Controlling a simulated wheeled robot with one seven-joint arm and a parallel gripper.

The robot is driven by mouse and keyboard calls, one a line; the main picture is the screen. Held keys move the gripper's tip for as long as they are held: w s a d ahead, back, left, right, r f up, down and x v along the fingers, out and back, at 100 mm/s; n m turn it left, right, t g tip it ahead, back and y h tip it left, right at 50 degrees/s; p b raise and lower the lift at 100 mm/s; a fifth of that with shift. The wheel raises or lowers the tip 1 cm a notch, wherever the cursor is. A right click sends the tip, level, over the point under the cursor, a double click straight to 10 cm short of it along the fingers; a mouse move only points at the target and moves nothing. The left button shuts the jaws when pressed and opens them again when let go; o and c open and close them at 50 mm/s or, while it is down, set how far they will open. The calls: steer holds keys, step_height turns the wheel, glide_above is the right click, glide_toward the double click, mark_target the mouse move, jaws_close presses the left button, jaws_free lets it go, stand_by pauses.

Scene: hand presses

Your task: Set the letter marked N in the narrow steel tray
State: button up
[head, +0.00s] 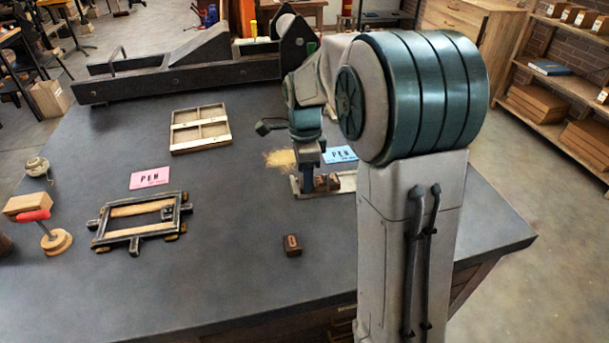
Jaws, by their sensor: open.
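The narrow steel tray (347,183) lies on the dark bench, partly hidden behind my arm. Small brown letter blocks (327,182) stand in it; their faces are too small to read. My gripper (312,190) points down at the tray, open, close to the left side of these blocks. Its fingertips are too small to show whether they touch a block. A single brown letter block (292,246) lies on the bench in front of the tray, with a rounded light mark on top. I cannot make out which block bears the N.
A blue PEN card (340,154) lies behind the tray. A pink PEN card (150,178) and a dark frame (140,222) are at left, near a red-handled tool (45,228). A wooden compartment tray (200,130) stands farther back. The bench's front middle is mostly clear.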

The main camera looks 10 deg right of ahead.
step_height(320, 180, up, 10)
steer(key=shift+s+f+n+t+p, duration=0.1)
steer(key=shift+s+f+n+t, duration=0.65)
steer(key=shift+s+n, duration=2.6)
steer(key=shift+s+f+n+t+p, duration=0.15)
steer(key=shift+s+f+n, duration=1.15)
steer(key=shift+s+n, duration=2.05)
steer(key=shift+s+f+n+t+p, duration=0.1)
steer(key=shift+s+f+n+t, duration=0.65)
steer(key=shift+s+n, duration=2.55)
steer(key=shift+s+f+m+g, duration=0.25)
steer(key=shift+s+m, duration=0.45)
